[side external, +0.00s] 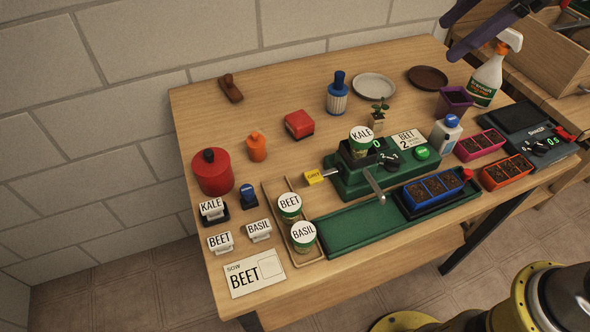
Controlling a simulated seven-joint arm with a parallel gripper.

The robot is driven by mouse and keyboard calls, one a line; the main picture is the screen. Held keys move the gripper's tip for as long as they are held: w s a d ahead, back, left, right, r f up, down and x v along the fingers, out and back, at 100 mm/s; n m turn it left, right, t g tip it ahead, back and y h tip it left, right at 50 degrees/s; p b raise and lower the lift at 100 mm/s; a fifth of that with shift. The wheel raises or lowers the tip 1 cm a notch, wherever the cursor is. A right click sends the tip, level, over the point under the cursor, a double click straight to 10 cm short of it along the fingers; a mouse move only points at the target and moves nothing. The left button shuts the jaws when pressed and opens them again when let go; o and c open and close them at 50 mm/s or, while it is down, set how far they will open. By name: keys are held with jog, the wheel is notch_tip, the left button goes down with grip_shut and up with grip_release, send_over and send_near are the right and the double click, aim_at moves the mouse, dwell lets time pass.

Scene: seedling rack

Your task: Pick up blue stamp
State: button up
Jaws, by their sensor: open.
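A small blue stamp (248,195) stands upright on the left part of the wooden table, with a blue knob on top and a dark lower part. It is right of the KALE block and above the BASIL block. My gripper (449,40) shows at the upper right edge as two dark purple fingers, spread apart with nothing between them. It is far from the blue stamp, and the rest of it is out of frame.
A red pot (212,178) stands close behind the stamp, an orange bottle (257,148) beyond it. The BEET cup (289,206) stands in a tray (270,205) to its right. A green machine (350,183), spray bottle (488,80) and seedling trays fill the right.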

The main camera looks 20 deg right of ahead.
jog(key=w+a+f+n+g+y, duration=0.15)
jog(key=w+a+f+n, duration=0.25)
jog(key=w+a, duration=0.55)
jog(key=n+g, duration=0.3)
jog(key=g, duration=0.1)
send_near(252, 187)
jog(key=shift+h, duration=0.35)
jog(key=x, duration=0.5)
jog(key=shift+w+a+r, duration=0.1)
jog(key=shift+w+a, duration=0.1)
jog(key=shift+a, duration=0.15)
jog(key=shift+x, duration=3.2)
jog(key=shift+s+d, duration=0.1)
jog(key=shift+s, duration=0.05)
grip_shut()
